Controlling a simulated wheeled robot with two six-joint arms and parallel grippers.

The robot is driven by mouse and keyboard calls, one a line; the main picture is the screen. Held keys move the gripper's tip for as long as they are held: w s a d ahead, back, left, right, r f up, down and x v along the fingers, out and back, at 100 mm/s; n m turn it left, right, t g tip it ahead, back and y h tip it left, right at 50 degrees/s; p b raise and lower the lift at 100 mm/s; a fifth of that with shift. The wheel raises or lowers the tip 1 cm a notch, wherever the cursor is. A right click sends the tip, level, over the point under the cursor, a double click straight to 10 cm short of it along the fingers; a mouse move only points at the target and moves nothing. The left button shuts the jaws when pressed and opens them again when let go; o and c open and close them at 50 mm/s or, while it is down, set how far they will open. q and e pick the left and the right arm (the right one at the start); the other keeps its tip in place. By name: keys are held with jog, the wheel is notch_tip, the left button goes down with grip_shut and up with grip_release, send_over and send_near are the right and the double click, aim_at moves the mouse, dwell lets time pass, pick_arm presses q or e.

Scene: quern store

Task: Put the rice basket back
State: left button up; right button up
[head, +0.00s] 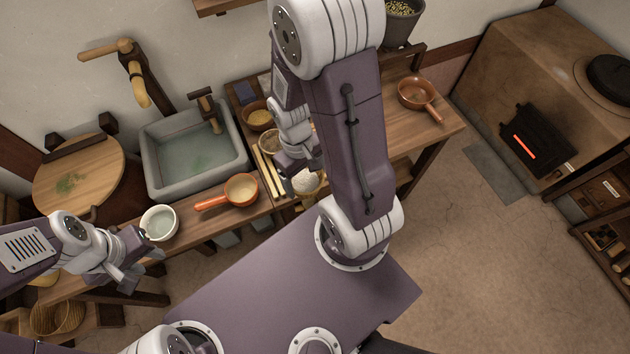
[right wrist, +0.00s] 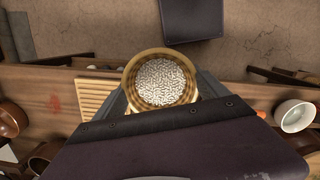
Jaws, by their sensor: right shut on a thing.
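The rice basket, a round tan basket full of white rice, shows from above in the right wrist view (right wrist: 192,92). In the head view the basket (head: 312,194) is partly hidden by my right arm, at the front edge of the wooden counter (head: 440,118). I cannot tell whether its base touches anything. My left gripper (head: 138,243) is beside a white cup (head: 159,236) at the front left of the counter. I cannot tell whether its fingers hold the cup.
An orange-handled pan (head: 241,190) and pale wooden sticks (head: 268,176) lie near the basket. Small bowls (head: 257,117) stand behind. A stone sink (head: 238,158) is left, a brown pan (head: 417,94) right. The counter beside the brown pan is clear.

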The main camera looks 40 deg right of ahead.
jog(key=shift+s+d+f+b, duration=0.25)
jog(key=shift+s+f+b, duration=0.1)
jog(key=shift+f, duration=0.1)
jog(key=shift+w+d+f+m, duration=0.1)
jog(key=shift+w+m, duration=0.05)
jog(key=shift+m, duration=0.15)
jog(key=shift+w, duration=0.35)
jog(key=w+f, duration=0.2)
jog(key=w, duration=0.1)
jog(key=w+f, duration=0.2)
jog(key=w, duration=0.2)
jog(key=w+f, duration=0.3)
jog(key=w, duration=0.1)
jog(key=shift+w, duration=0.2)
notch_tip(320, 180, down, 4)
jog(key=shift+s+r, duration=0.1)
jog(key=shift+d, duration=0.1)
jog(key=shift+f, duration=0.2)
